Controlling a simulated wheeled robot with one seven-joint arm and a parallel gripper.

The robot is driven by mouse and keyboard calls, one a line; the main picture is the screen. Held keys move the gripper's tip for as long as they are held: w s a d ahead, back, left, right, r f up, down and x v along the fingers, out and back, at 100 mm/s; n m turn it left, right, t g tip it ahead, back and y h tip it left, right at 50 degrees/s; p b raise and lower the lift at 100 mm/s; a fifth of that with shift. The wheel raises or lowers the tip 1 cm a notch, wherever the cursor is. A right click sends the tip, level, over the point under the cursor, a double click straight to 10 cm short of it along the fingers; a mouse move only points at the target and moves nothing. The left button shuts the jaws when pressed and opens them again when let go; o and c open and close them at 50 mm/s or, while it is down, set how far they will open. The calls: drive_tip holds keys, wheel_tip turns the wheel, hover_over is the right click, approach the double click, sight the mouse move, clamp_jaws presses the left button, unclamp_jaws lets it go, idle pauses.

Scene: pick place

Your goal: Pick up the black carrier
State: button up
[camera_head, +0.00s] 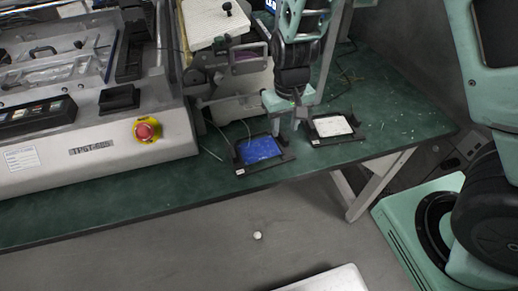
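Two black carriers lie on the green table near its front edge. One black carrier (239,167) holds a blue pad (260,149). The other black carrier (345,138), to its right, holds a white pad (331,126). My gripper (286,128) points down between the two, close to the back right side of the blue-padded carrier. I cannot tell whether it touches either carrier. The fingertips are small, and their gap is unclear.
A grey machine (90,160) with a red emergency button (146,130) fills the table's left side. A metal fixture (225,75) stands behind the blue-padded carrier. The green table (405,105) is mostly clear at right. A small white object (257,235) shows below the front edge.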

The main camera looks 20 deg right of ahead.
sight(284, 136)
drive_tip(key=shift+f, duration=1.55)
clamp_jaws()
drive_tip(key=shift+r, duration=0.1)
